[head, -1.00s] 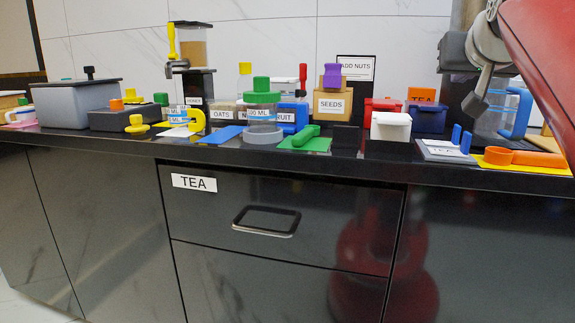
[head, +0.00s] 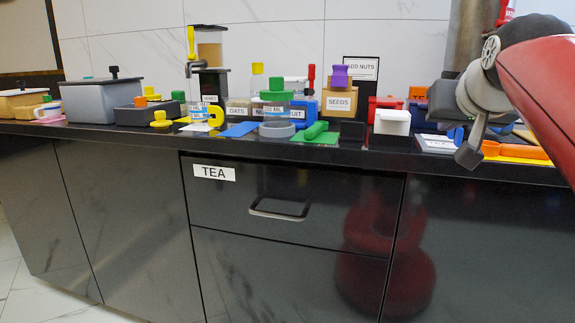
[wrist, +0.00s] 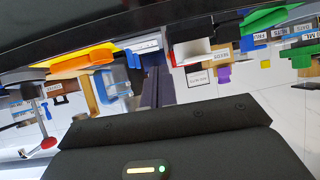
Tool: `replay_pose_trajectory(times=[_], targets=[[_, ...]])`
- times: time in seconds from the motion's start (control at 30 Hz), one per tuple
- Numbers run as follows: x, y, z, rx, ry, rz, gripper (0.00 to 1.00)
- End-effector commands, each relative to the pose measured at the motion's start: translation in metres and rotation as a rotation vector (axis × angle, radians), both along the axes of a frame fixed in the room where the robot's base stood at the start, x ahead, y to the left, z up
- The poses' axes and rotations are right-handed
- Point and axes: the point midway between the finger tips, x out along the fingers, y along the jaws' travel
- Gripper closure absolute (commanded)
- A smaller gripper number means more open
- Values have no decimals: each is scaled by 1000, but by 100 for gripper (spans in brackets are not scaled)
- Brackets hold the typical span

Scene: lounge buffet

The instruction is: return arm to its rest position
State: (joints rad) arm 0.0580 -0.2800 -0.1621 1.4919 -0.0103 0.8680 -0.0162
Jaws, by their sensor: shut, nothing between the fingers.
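My arm reaches in from the right of the head view, a red link leading to a grey wrist joint. My gripper (head: 468,155) hangs at its end, in front of the counter's right part, overlapping the counter edge in the picture. In the wrist view the gripper's dark fingers (wrist: 156,88) lie side by side, shut and empty, beyond its black housing. The gripper partly hides the orange scoop and the blue-handled jug behind it in the head view.
The black counter (head: 300,148) carries several containers, including a white box (head: 392,121), a seeds box (head: 340,101) and a grey bin (head: 88,100). The TEA drawer (head: 240,205) below is shut. The floor shows at lower left.

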Motion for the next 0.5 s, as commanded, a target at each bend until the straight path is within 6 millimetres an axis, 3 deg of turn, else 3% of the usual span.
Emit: replay_pose_trajectory(times=[0.17, 0.27, 0.5], targets=[[-27, 26, -49, 27, 105, 50, 100], [-52, 46, -90, 42, 187, 86, 100], [-139, 95, -218, 50, 431, 178, 100]])
